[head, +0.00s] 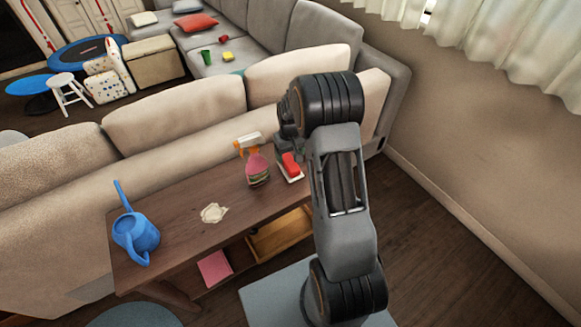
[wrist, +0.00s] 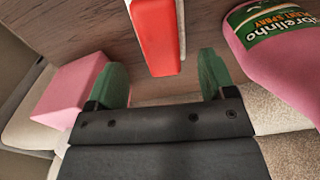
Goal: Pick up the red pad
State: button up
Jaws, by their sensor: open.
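The red pad (head: 291,163) lies on a white holder (head: 291,178) near the right part of the wooden table, beside the spray bottle. In the wrist view the red pad (wrist: 156,40) shows at top centre with a white edge along its right side. My gripper (wrist: 162,78) is open, with its green fingertips apart. The pad's lower end appears between them in the picture, with gaps on both sides and no visible contact. In the head view my arm hides most of the gripper.
A pink spray bottle (head: 257,168) stands close by; it fills the upper right of the wrist view (wrist: 290,50). A pink block (wrist: 70,88) is at the wrist view's left. A blue watering can (head: 136,238) and pale patch (head: 214,213) are farther left. The sofa back (head: 175,115) borders the table.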

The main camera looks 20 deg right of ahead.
aim_at(290, 161)
jog(key=shift+f, duration=2.95)
jog(key=shift+c, duration=0.2)
jog(key=c, duration=0.9)
jog(key=shift+r, duration=0.15)
jog(key=shift+c, duration=0.3)
jog(key=shift+r, duration=0.6)
jog(key=s+r, duration=0.1)
jog(key=r, duration=0.1)
jog(key=s+a+r, duration=0.1)
jog(key=s+r, duration=0.1)
jog(key=r, duration=0.1)
jog(key=s+a+r, duration=0.1)
jog(key=r, duration=0.2)
jog(key=shift+s, duration=0.4)
jog(key=s+a+r, duration=0.3)
jog(key=s, duration=0.5)
jog(key=shift+s+r, duration=0.15)
jog(key=shift+r, duration=0.1)
